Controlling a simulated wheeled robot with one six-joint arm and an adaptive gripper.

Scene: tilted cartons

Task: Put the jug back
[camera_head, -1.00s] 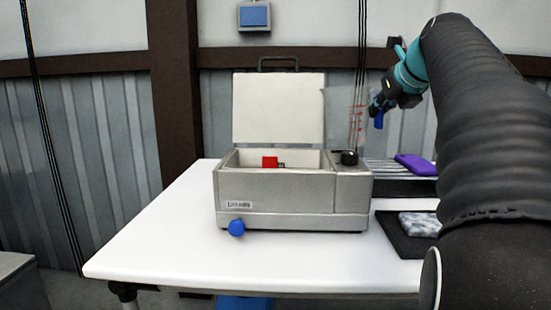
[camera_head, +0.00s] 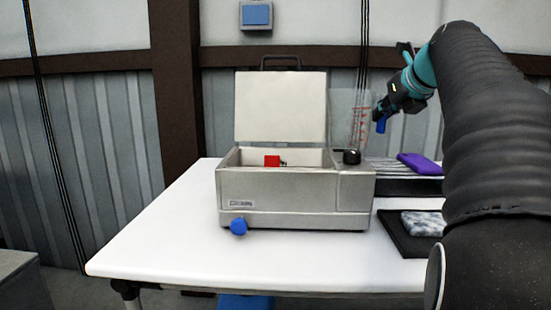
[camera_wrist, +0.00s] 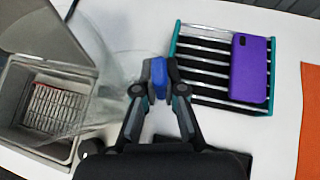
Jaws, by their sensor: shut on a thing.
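The jug (camera_head: 349,112) is clear, with red marks on its side and a blue handle. My gripper (camera_head: 380,116) is shut on the blue handle, which shows between the fingers in the wrist view (camera_wrist: 158,78). In the head view the jug appears roughly upright, in front of the wall and above the right end of a grey bath (camera_head: 290,190). Its clear body is faint, and its lower edge is hard to make out. In the wrist view the jug (camera_wrist: 118,72) extends left from my gripper (camera_wrist: 158,92) towards the bath.
The bath's lid (camera_head: 280,107) is open; a red item (camera_head: 272,160) shows inside. A slatted rack (camera_wrist: 205,72) carries a purple phone (camera_head: 419,163) to the right. A patterned block (camera_head: 423,223) lies on a dark mat (camera_head: 395,232). The white table (camera_head: 160,245) is clear at front left.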

